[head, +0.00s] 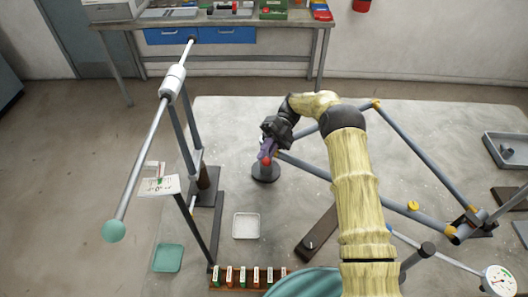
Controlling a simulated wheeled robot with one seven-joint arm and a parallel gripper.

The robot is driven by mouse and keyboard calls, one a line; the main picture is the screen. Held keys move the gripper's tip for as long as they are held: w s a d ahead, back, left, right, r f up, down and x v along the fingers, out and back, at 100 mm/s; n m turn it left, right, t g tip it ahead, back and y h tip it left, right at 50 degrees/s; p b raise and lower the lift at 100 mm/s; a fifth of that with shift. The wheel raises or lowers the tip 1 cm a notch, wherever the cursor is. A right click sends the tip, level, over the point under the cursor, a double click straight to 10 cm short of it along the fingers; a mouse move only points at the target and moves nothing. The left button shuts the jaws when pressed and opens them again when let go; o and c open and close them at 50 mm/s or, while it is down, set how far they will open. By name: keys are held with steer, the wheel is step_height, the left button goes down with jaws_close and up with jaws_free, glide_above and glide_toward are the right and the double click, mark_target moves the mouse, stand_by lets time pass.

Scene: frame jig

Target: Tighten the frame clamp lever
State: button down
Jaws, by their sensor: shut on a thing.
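A long slanted rod with a teal ball (114,231) and white collar (173,84) stands left. A white tray (246,226), a teal tray (168,258) and a row of small blocks (249,276) lie in front. A dial gauge (500,281) is at right.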

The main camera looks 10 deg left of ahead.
steer(key=shift+w+d+r, duration=0.1)
steer(key=shift+d+r, duration=0.05)
steer(key=shift+r, duration=0.15)
steer(key=c, duration=1.6)
jaws_free()
steer(key=shift+o, duration=0.4)
steer(key=shift+d, duration=0.25)
steer(key=shift+a+f, duration=0.15)
steer(key=shift+a, duration=0.1)
steer(key=shift+r, duration=0.2)
steer(key=r, duration=0.5)
steer(key=r+p, duration=0.1)
steer(key=r, duration=0.3)
steer(key=shift+d+r+p, duration=0.2)
steer(key=shift+r+p, duration=0.1)
steer(key=shift+r, duration=0.05)
